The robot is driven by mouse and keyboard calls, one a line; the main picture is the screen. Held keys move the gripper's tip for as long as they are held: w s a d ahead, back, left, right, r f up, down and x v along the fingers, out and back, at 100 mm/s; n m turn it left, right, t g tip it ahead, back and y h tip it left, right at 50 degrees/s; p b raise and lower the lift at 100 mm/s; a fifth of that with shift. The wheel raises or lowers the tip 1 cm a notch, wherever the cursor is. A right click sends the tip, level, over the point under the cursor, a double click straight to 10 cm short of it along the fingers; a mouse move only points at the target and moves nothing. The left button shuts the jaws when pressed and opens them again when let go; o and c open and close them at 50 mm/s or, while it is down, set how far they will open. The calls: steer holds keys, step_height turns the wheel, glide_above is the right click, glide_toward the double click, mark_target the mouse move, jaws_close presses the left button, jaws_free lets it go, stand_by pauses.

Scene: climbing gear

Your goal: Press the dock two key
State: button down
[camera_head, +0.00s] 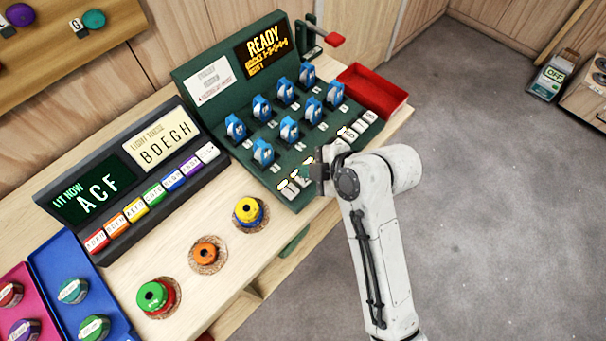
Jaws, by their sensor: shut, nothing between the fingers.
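The green dock panel (226,97) stands on the bench with several blue devices (263,152) in rows. A line of white keys (289,187) runs along its front edge. Their markings are too small to read, so I cannot tell which one is the dock two key. My gripper (314,172) is shut and empty, over the left-middle part of this key row. It hides some of the keys. I cannot tell whether its tips touch a key. White keys show to its left and more white keys (357,127) to its right.
The panel screen (264,46) reads READY. A red tray (374,92) and a red-handled lever (334,39) stand at the panel's right end. A letter box with coloured keys (134,178) stands left. Stacked coloured rings (250,212) sit in front. Open floor lies right.

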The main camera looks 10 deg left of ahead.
mark_target(308, 181)
steer(key=shift+r, duration=0.1)
step_height(308, 181, up, 6)
steer(key=p, duration=0.5)
stand_by(1.3)
